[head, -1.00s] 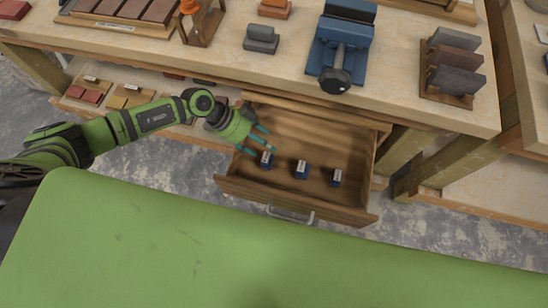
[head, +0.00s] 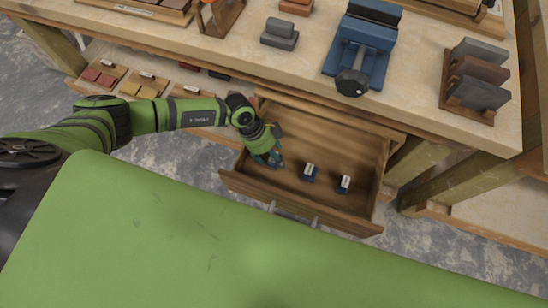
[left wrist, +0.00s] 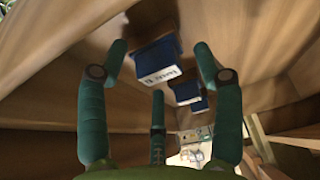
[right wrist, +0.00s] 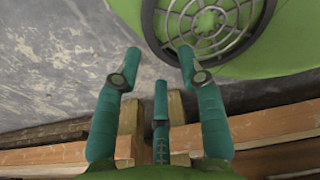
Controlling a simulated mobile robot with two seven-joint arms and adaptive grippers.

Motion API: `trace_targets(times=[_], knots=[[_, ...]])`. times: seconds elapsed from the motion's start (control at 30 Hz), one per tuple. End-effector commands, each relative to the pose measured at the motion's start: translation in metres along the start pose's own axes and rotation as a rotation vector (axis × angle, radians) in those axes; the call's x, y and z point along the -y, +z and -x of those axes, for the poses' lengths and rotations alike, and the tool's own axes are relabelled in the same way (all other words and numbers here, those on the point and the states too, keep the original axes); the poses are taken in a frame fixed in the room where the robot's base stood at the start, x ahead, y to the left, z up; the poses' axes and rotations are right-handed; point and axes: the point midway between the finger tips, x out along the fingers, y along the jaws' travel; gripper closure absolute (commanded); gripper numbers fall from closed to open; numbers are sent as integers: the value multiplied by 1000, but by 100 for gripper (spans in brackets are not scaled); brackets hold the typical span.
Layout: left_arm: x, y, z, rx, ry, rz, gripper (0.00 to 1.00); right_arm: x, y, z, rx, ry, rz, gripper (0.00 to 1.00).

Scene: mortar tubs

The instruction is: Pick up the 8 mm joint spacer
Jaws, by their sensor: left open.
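The open wooden drawer (head: 335,215) holds small blue spacers with white labels. The middle one (head: 309,173) and right one (head: 344,184) show in the head view; my left gripper (head: 268,161) hides the left one. In the left wrist view that near spacer (left wrist: 155,62) lies ahead, between the spread fingers of my left gripper (left wrist: 158,75), which is open and empty. Two more spacers (left wrist: 186,90) lie beyond it. The labels are too small to read, so I cannot tell which is 8 mm. My right gripper (right wrist: 158,75) is open and empty, away from the drawer.
The workbench (head: 425,75) overhangs the drawer and carries a blue vise (head: 362,45), a grey block (head: 280,33) and a rack of slabs (head: 478,80). A lower shelf at left holds red and yellow samples (head: 145,88). The drawer walls stand close around my left gripper.

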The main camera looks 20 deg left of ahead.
Motion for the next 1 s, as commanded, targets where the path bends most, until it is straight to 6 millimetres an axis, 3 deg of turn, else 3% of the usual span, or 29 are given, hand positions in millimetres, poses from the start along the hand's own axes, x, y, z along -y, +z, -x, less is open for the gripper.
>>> trace_targets(times=[0.1, 0.23, 0.27, 0.73, 0.77, 1.0], knots=[[0, 0, 0, 0, 0, 0, 37, -4, -5, 0, -8, 6, 2, 60], [0, 0, 0, 0, 0, 0, 89, -6, -7, 0, -10, 8, 3, 60], [0, 0, 0, 0, 0, 0, 91, -7, -7, 0, -11, 8, 2, 60], [-1, 0, 3, 1, 3, 1, 92, -7, -6, 1, -7, 9, 0, 60], [-1, -1, 4, 1, 3, 1, 97, -7, -6, 2, -7, 9, 0, 60], [0, -14, 35, -1, -1, -2, 100, -6, 6, 12, 27, 7, -2, 60]])
